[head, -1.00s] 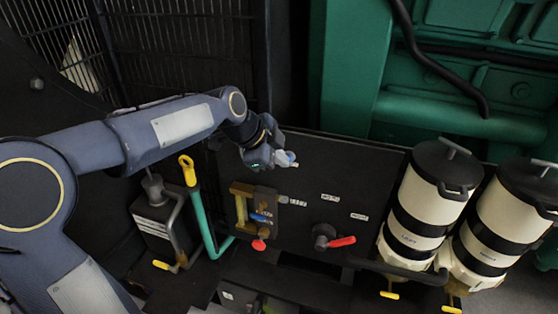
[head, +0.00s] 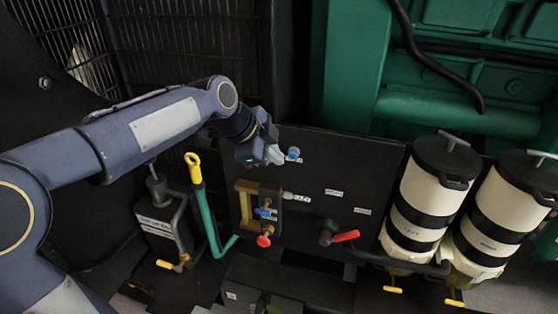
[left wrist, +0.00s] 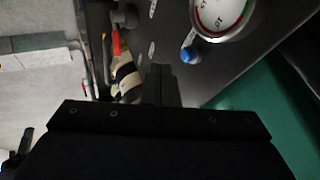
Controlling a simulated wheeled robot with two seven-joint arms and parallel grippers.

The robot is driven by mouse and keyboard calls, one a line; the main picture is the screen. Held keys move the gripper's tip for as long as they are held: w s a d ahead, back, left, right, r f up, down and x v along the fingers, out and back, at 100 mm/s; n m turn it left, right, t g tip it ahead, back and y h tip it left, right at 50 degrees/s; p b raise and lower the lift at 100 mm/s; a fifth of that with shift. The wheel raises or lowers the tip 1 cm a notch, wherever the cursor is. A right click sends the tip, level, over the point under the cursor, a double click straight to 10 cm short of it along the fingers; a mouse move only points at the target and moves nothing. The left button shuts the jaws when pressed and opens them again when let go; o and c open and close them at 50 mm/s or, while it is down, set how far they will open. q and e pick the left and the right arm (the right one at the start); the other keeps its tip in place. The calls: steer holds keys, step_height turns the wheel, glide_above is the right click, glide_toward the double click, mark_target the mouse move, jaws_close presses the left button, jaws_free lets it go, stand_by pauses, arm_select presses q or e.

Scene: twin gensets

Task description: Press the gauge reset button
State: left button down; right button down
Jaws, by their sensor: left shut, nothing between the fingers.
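The blue button (head: 293,153) sits on the dark upright panel, near its top left. In the left wrist view the blue button (left wrist: 187,55) stands out beside a round white gauge (left wrist: 219,14) with red and green on its rim. My left gripper (head: 275,156) is shut and empty, just left of the button in the head view, with a small gap in the picture. In the left wrist view its closed fingertips (left wrist: 162,75) are below and left of the button, apart from it. The gauge face cannot be made out in the head view. My right gripper is not in view.
Below on the panel (head: 310,215) are a brass fitting with a red knob (head: 263,241) and a red-handled valve (head: 345,236). Two cream-and-black canisters (head: 416,205) stand at right. A yellow-topped teal lever (head: 203,205) and hand pump are at left; green machinery (head: 440,100) is behind.

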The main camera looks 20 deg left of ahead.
arm_select(q)
steer(key=v, duration=0.6)
steer(key=shift+s+a+r, duration=0.2)
steer(key=shift+r, duration=0.1)
steer(key=s+a+f+n, duration=0.1)
steer(key=s+f+n, duration=0.7)
steer(key=s, duration=0.4)
steer(key=s+a+f+n+y, duration=0.1)
steer(key=s+f+n, duration=0.8)
steer(key=s+n, duration=0.2)
steer(key=shift+s+a, duration=0.2)
steer(key=shift+s, duration=0.7)
